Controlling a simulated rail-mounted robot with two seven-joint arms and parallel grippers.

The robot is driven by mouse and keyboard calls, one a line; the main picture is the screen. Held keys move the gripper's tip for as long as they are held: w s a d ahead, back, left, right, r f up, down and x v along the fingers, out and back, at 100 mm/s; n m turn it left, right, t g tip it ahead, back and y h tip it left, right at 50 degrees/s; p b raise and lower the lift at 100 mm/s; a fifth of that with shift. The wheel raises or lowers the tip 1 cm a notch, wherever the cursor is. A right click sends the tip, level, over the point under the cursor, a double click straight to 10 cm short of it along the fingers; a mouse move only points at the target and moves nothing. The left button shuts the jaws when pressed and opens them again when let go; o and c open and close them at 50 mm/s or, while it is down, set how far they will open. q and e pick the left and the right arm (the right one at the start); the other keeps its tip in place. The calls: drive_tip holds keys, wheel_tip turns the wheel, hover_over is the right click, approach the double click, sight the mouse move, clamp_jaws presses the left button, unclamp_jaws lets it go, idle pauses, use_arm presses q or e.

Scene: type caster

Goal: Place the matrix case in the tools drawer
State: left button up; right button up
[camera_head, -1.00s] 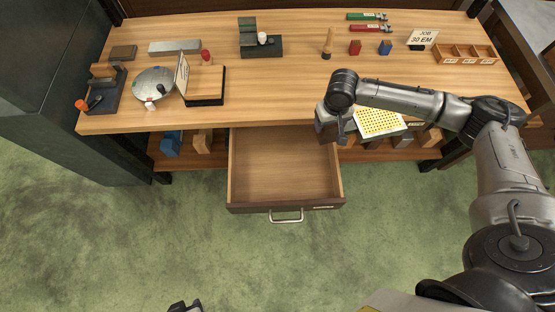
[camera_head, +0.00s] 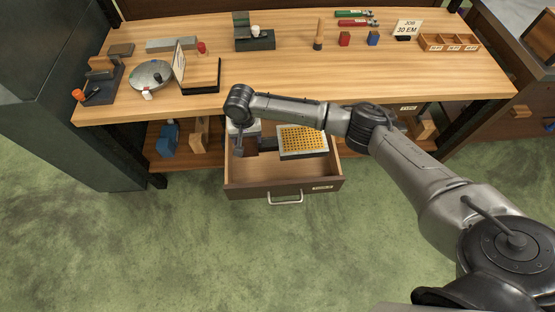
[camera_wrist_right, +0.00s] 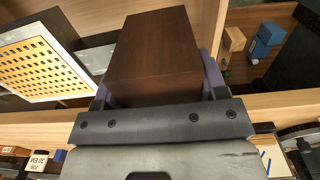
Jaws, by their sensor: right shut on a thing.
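The matrix case (camera_head: 302,141) is a grey-rimmed plate with a yellow grid of dark holes; it also shows in the right wrist view (camera_wrist_right: 42,66). A dark brown wooden handle (camera_wrist_right: 158,48) sits at its side. My right gripper (camera_head: 243,148) is shut on this handle, with a finger on each side of it in the wrist view. My left gripper is not in view.
The wooden bench (camera_head: 290,75) edge runs just behind the drawer, and my right forearm crosses it. Blue (camera_head: 168,139) and wooden blocks (camera_head: 200,134) stand on the lower shelf left of the drawer. The front part of the drawer is bare.

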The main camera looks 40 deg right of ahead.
drive_tip(key=shift+w+a+f, duration=0.15)
drive_tip(key=shift+a+f, duration=0.05)
drive_tip(key=shift+f, duration=0.5)
wheel_tip(320, 180, down, 4)
drive_tip(key=shift+w+d+f+b, duration=0.1)
drive_tip(key=shift+b, duration=0.95)
drive_tip(key=shift+f+b, duration=1.1)
drive_tip(key=shift+f, duration=1.5)
drive_tip(key=o, duration=1)
drive_tip(key=shift+f, duration=0.1)
